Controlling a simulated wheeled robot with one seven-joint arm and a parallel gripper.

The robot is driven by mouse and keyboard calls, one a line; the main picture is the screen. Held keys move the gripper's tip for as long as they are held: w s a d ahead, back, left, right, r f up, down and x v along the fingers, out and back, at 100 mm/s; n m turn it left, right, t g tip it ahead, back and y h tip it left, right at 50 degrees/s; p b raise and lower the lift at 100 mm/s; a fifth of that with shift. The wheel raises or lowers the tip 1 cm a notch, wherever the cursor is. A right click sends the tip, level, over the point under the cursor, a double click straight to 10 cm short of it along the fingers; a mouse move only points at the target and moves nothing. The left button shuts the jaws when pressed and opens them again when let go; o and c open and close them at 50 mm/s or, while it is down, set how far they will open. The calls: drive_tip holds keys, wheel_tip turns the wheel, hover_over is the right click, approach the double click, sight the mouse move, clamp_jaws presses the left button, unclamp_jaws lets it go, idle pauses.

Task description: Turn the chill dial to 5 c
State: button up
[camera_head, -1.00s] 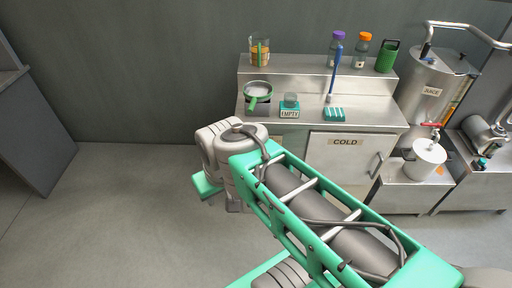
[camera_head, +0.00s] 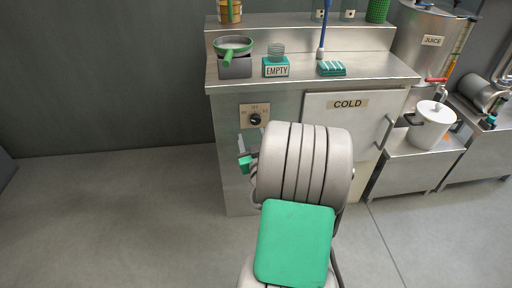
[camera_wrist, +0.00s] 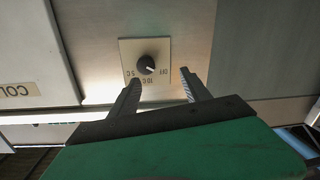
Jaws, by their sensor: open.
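The chill dial is a round black knob (camera_wrist: 146,65) on a pale square plate (camera_wrist: 130,47) marked OFF, 10 C and 5 C. In the wrist view a small white mark on the knob points toward the OFF side. The knob also shows in the head view (camera_head: 255,119), on the counter front left of the COLD door. My gripper (camera_wrist: 161,76) is open and empty. Its two fingers point at the plate, one on each side of the knob's lower area in the picture, apart from the knob. In the head view my arm hides most of the gripper.
The COLD door (camera_head: 320,125) with its handle (camera_head: 387,132) is right of the dial. On the counter stand a strainer (camera_head: 233,45), an EMPTY-labelled stand (camera_head: 276,70) and a brush (camera_head: 321,40). A white pot (camera_head: 430,125) is at right. The floor at left is clear.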

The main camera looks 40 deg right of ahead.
sight(256, 122)
drive_tip(key=shift+m+h, duration=0.4)
drive_tip(key=shift+h, duration=0.2)
drive_tip(key=w+d+p, duration=0.2)
drive_tip(key=d, duration=0.1)
drive_tip(key=w+d+p, duration=0.1)
drive_tip(key=w+d, duration=0.1)
drive_tip(key=shift+d, duration=0.2)
drive_tip(key=shift+w+d+f, duration=0.2)
drive_tip(key=shift+w+d, duration=0.2)
drive_tip(key=shift+w, duration=0.05)
clamp_jaws()
